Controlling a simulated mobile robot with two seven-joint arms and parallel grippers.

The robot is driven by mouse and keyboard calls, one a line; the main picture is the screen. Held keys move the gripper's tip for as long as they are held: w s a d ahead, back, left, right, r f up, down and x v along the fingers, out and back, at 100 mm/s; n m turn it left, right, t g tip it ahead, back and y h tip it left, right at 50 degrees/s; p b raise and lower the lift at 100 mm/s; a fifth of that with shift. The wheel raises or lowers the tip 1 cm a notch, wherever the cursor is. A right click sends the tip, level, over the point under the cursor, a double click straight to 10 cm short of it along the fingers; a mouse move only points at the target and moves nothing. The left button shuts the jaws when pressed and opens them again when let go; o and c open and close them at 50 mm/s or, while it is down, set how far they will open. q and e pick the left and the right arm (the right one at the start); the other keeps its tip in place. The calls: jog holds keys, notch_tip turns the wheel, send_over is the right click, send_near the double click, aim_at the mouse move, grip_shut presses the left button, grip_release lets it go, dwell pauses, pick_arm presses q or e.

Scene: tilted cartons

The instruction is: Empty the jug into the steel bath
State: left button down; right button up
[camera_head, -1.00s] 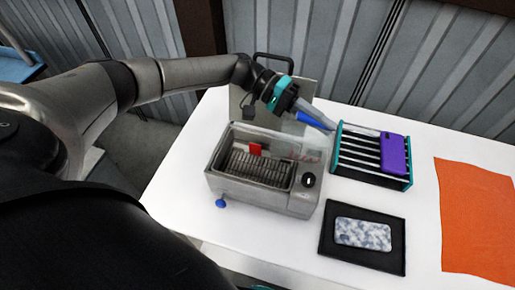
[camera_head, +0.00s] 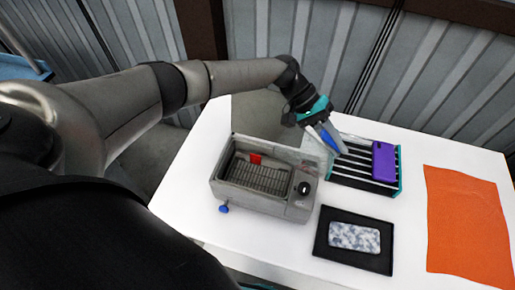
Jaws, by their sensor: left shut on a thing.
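The steel bath (camera_head: 290,210) stands open on the white table, with a grid floor, a small red piece (camera_head: 255,159) inside, a black knob and a blue drain knob (camera_head: 224,209) at its front. My left gripper (camera_head: 333,142) is above the gap between the bath's right rear corner and the rack. It is shut on a slim blue thing (camera_head: 330,138), tilted and mostly hidden by the fingers. I make out no jug. My right gripper is not in view.
A black slotted rack (camera_head: 362,186) with teal ends stands right of the bath, with a purple phone (camera_head: 384,161) on it. A black tray (camera_head: 352,264) in front holds a marbled phone (camera_head: 354,237). An orange cloth (camera_head: 467,220) lies at the right.

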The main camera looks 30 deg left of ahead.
pick_arm(q)
jog(key=shift+w+d+f+g+y+p, duration=0.15)
jog(key=shift+d+g+y+p, duration=0.2)
jog(key=shift+y, duration=0.35)
jog(key=shift+w+d+f+n+y, duration=0.15)
jog(key=shift+d+f+n+y, duration=0.2)
jog(key=shift+y, duration=0.25)
jog(key=d+f+g+y+b, duration=0.1)
jog(key=y+b, duration=0.1)
jog(key=b, duration=0.3)
jog(key=w+d+f+n+y+b, duration=0.1)
jog(key=f+y+b, duration=0.1)
jog(key=b, duration=0.3)
jog(key=d+f+g+y+b, duration=0.1)
jog(key=y+b, duration=0.1)
jog(key=b, duration=0.3)
jog(key=shift+w+d+f+n+g, duration=0.15)
jog(key=shift+w+f+n+g, duration=0.1)
jog(key=shift+g, duration=0.1)
